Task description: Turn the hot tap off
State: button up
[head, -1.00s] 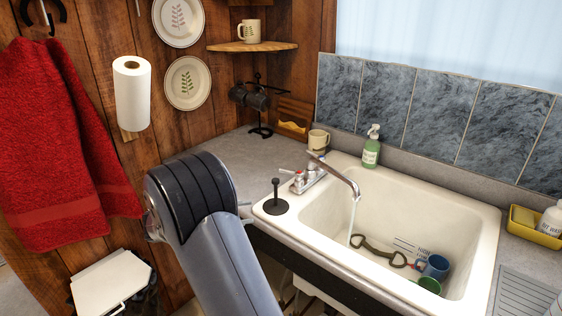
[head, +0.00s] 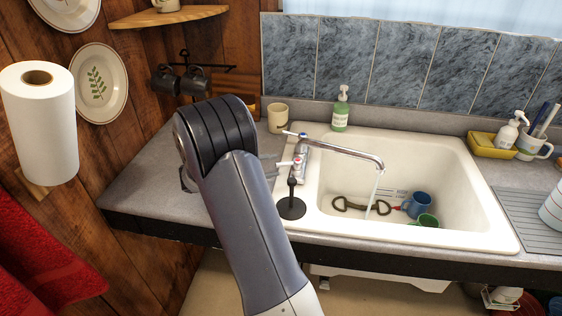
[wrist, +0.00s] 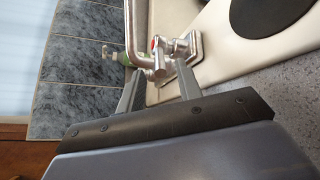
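The chrome tap (head: 302,152) stands at the sink's back left corner, its spout reaching right over the basin. A thin stream of water (head: 374,192) runs from the spout. A small lever (head: 284,163) sticks out left of the tap's body. In the wrist view, the tap's handle with a red mark (wrist: 155,43) lies just beyond my fingertips. My gripper (wrist: 160,66) is open, its two fingers apart and nothing held. In the head view my arm hides most of the gripper; grey fingers (head: 271,165) show just left of the tap.
The white sink (head: 487,205) holds a metal bit (head: 342,205), a blue mug (head: 419,203) and a green mug (head: 428,220). A black plunger-like piece (head: 291,208) stands close in front of the tap. A beige mug (head: 277,116) and green soap bottle (head: 340,112) stand behind.

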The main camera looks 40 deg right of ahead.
aim_at(281, 165)
jog(key=shift+p+x, duration=0.35)
jog(key=shift+x, duration=1.65)
jog(key=shift+c, duration=0.3)
grip_shut()
